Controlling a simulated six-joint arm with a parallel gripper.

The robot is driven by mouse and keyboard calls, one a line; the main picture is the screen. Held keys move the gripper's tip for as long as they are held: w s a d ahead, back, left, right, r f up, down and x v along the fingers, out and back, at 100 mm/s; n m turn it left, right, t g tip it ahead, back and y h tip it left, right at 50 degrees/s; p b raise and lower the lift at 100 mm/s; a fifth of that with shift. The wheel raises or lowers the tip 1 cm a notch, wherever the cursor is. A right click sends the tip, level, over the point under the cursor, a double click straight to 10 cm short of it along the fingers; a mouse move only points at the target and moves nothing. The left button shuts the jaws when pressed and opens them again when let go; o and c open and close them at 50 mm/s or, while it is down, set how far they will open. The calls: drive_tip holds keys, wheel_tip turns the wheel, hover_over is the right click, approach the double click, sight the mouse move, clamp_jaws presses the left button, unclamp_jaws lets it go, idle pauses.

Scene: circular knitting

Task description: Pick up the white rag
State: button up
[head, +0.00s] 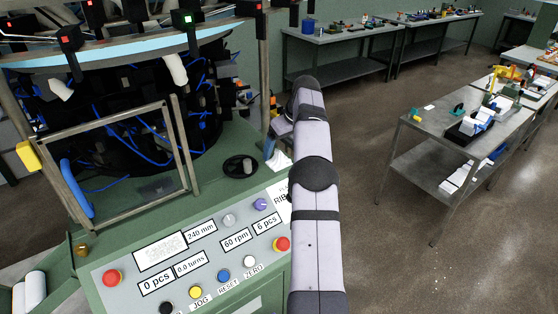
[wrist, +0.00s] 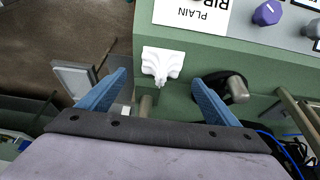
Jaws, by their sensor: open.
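The white rag (wrist: 162,62) lies crumpled on the green machine ledge in the wrist view, close to the ledge's edge. In the head view it is a small white patch (head: 279,161), partly hidden by my arm. My gripper (wrist: 160,78) is open, its two blue fingers spread wide. In the wrist view the rag appears between and just beyond the fingertips, with nothing held. In the head view my gripper (head: 270,147) is mostly hidden behind my arm, with a blue finger showing just above the rag. I cannot tell the exact height gap.
A black dish (head: 240,167) with a grey item sits left of the rag; it also shows in the wrist view (wrist: 236,92). The control panel (head: 190,255) with knobs and buttons is in front. The knitting machine's framed guard (head: 110,160) stands at left.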

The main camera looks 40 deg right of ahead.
sight(279, 151)
drive_tip(key=shift+p+x, duration=1.05)
drive_tip(key=shift+x, duration=1.25)
drive_tip(key=shift+a, duration=0.1)
drive_tip(key=c, duration=1.1)
drive_tip(key=shift+c, duration=0.2)
drive_tip(key=shift+r, duration=0.1)
drive_tip(key=shift+w+r, duration=0.1)
drive_tip(key=shift+r, duration=0.65)
wheel_tip(279, 151, up, 8)
drive_tip(key=p, duration=0.5)
drive_tip(key=shift+r, duration=0.2)
drive_tip(key=shift+a, duration=0.15)
